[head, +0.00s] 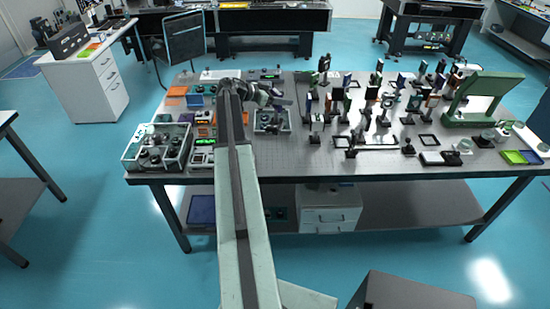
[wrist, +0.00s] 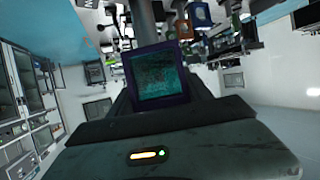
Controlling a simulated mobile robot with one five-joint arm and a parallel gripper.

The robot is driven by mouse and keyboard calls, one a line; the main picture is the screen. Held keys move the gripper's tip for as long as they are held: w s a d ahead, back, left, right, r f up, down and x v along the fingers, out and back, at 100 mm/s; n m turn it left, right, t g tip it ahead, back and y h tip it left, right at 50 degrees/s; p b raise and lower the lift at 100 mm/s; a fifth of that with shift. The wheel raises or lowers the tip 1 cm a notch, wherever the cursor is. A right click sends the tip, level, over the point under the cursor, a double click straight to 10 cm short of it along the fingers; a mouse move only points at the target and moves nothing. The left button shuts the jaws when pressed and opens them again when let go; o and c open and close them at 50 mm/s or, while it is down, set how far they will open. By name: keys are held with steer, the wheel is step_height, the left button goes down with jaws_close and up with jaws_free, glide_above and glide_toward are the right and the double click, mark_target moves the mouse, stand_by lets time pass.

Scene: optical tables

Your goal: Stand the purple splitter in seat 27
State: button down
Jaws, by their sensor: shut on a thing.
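The purple splitter (wrist: 158,75) is a square dark-teal plate in a purple frame, in the middle of the wrist view. My gripper (wrist: 158,100) is shut on it at its lower edge. In the head view my gripper (head: 280,100) hangs over the back left-centre of the optical table (head: 290,160), just left of the crowded mounts. The splitter is too small to make out there. Seat 27 cannot be picked out, as no seat numbers are readable.
Several upright optics on posts (head: 385,100) crowd the table's right half. A clear bin (head: 270,122) stands below my gripper, and another bin (head: 157,148) of dark parts is at the front left. A green frame (head: 485,98) stands at the right. The table's front middle is bare.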

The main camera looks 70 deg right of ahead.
steer(key=s+a+f+n+t+h+b, duration=0.1)
steer(key=s+a+f+n+t+b, duration=0.15)
steer(key=s+f+b, duration=0.3)
steer(key=s+a+f+n+t+h+b, duration=0.1)
steer(key=s+a+f+b, duration=0.3)
steer(key=s+f+b, duration=0.15)
steer(key=w+d+f+b, duration=0.5)
steer(key=w+d, duration=0.4)
steer(key=w, duration=0.3)
steer(key=shift+w+f+h, duration=0.25)
steer(key=shift+f+h, duration=0.15)
steer(key=shift+f, duration=0.05)
steer(key=shift+n, duration=0.25)
steer(key=c, duration=0.9)
jaws_free()
steer(key=shift+f+t, duration=0.15)
steer(key=shift+t, duration=0.1)
steer(key=o, duration=0.5)
steer(key=shift+c, duration=0.2)
